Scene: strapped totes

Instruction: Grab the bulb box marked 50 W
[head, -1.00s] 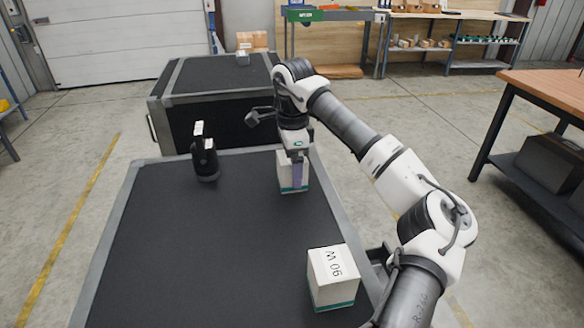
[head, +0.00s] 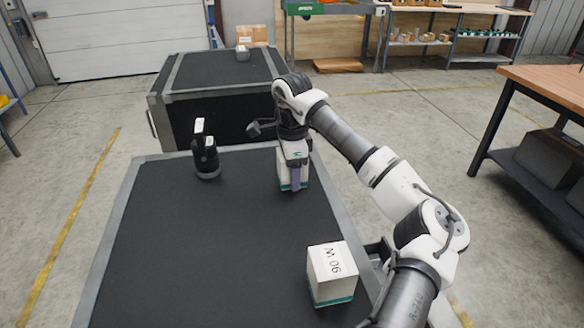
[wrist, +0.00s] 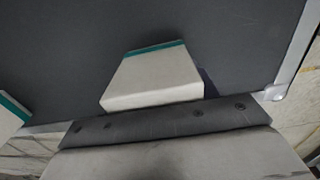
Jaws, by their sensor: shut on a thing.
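A white bulb box with a teal base band (head: 283,171) stands on the black tote lid near its far right corner. My gripper (head: 296,178) points down over this box and is shut on it. The gripper hides part of the box, and no mark on it can be read. In the wrist view the box (wrist: 155,78) lies just beyond the gripper's dark edge. A second white and teal box (head: 331,273) stands near the right edge, apart from my gripper. Its mark looks upside down and reads as 90 W when turned.
The near tote lid (head: 190,265) has a grey rim and much bare room at its middle and left. A black upright device (head: 206,160) stands at its far left. Another black tote (head: 215,85) stands behind. A wooden-topped bench (head: 550,92) is at the right.

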